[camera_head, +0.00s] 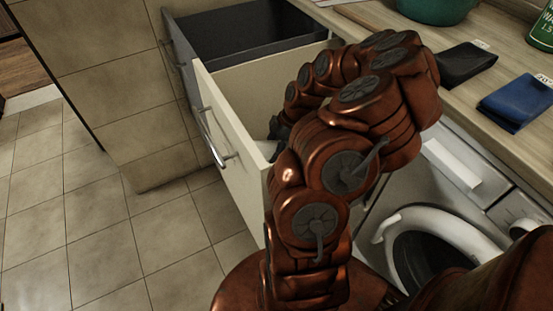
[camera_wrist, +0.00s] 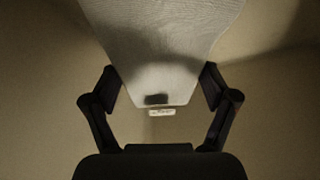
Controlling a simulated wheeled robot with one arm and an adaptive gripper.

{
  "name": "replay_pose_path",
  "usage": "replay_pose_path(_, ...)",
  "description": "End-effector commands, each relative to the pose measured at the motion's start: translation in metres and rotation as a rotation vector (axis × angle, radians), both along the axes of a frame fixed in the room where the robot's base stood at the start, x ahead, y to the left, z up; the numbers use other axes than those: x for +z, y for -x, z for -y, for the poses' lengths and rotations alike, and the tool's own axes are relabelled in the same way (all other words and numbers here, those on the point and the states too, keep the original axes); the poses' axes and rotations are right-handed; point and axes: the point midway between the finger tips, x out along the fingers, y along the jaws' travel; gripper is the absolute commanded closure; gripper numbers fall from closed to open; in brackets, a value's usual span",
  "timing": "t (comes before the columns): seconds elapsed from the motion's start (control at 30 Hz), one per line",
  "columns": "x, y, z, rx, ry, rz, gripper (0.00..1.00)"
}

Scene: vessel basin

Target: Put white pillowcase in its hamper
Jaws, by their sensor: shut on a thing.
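The white pillowcase (camera_wrist: 165,45) is a pale woven cloth that fills the upper middle of the wrist view, with a small label at its near edge. My gripper (camera_wrist: 163,86) is shut on it, one finger at each side. In the head view a small part of the pillowcase (camera_head: 268,149) shows beside my gripper (camera_head: 279,130), low inside an open cream drawer (camera_head: 233,170). My arm hides most of both there. I cannot tell from the pictures whether this drawer is the hamper.
A dark-topped drawer or unit (camera_head: 250,30) stands behind the cream drawer. A washing machine with an open round door (camera_head: 440,228) is at right. The counter (camera_head: 405,22) holds a black cloth (camera_head: 465,63), a blue cloth (camera_head: 515,103) and a green bowl (camera_head: 437,8). Tiled floor (camera_head: 100,220) at left is clear.

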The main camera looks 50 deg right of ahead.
Motion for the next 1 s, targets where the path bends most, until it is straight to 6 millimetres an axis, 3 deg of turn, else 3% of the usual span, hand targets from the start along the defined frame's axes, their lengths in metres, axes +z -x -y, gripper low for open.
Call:
replay_pose_path(0.27, -0.019, 0.001, 0.0, 0.0, -0.002, -0.002, 0.67)
replay_pose_path(0.5, -0.048, 0.001, 0.0, -0.001, -0.002, -0.002, 0.67)
replay_pose_path(0.97, -0.055, 0.0, 0.0, -0.001, 0.0, 0.0, 0.67)
replay_pose_path(1.0, -0.053, 0.0, 0.0, 0.0, 0.001, 0.0, 0.11)
